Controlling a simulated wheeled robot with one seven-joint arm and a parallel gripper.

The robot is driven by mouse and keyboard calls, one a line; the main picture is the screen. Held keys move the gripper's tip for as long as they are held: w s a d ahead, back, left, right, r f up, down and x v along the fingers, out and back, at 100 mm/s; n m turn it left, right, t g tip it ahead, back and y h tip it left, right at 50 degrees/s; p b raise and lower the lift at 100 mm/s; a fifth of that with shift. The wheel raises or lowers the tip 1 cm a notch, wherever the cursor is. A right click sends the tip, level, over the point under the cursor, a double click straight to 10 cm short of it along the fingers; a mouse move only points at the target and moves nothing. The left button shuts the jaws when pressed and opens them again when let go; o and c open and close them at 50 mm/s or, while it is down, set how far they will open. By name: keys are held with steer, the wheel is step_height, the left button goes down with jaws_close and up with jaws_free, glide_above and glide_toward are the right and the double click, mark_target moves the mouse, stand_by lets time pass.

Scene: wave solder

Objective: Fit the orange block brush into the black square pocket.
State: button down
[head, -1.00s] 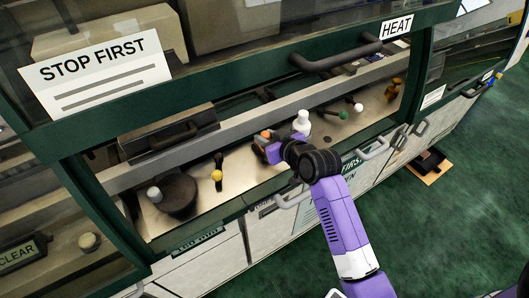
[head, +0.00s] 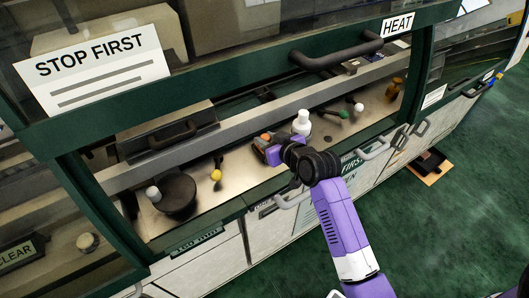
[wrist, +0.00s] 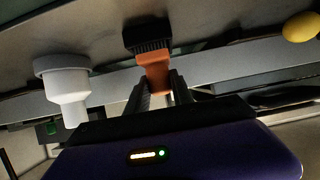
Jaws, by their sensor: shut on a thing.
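The orange block brush (wrist: 156,72) shows in the wrist view with its black bristles (wrist: 147,38) pointing away from my gripper. My gripper (wrist: 160,92) is shut on its orange body, one finger on each side. In the head view my gripper (head: 263,148) is low over the metal work surface inside the machine opening, left of the white bottle. A small orange part of the brush (head: 266,136) shows there; the rest is hidden or too small. I cannot make out the black square pocket for certain in either view.
The white bottle (head: 302,123) stands close to my gripper; it is also in the wrist view (wrist: 67,88). A green-tipped tool (head: 343,114) is right. A dark rail and handle (head: 335,58) cross above.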

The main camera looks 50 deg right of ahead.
steer(key=shift+f+b, duration=0.35)
steer(key=shift+f, duration=0.2)
stand_by(0.5)
steer(key=c, duration=1)
jaws_free()
steer(key=shift+c, duration=0.2)
steer(key=b+v, duration=0.1)
steer(key=v, duration=0.6)
steer(key=shift+s+a+r, duration=0.1)
steer(key=shift+s, duration=0.2)
steer(key=shift+s+r, duration=0.1)
